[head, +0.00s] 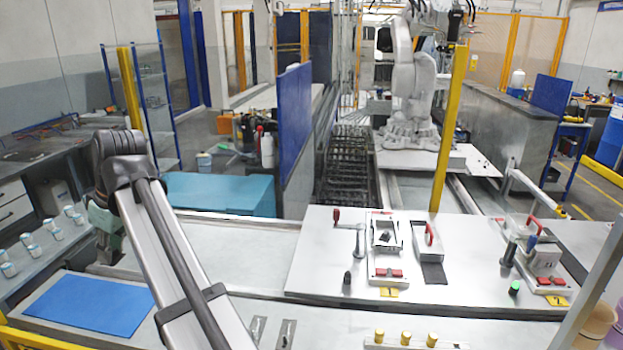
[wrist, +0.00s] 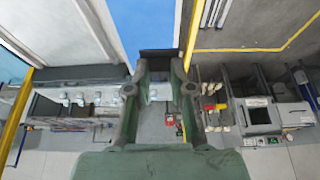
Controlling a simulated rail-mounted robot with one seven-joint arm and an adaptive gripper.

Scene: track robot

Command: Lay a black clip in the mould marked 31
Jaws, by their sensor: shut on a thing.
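My gripper (head: 106,245) hangs at the left of the head view, beyond the blue mat and largely behind my own arm. In the wrist view my gripper (wrist: 159,74) has its two green fingers closed on a dark block-like thing (wrist: 158,63), which looks like a black clip. Two fixtures stand on the white table at the right: a left fixture (head: 388,272) with a dark piece in its upper frame, and a right fixture (head: 545,280). Each has a yellow tag, but I cannot read 31 on either. My gripper is well apart from both.
A blue mat (head: 88,304) lies at the front left. Several small white pots (head: 28,238) stand on the left bench. The white table (head: 315,270) also bears a black knob, a crank and a green button. Several yellow-capped pieces (head: 405,338) stand at the front edge.

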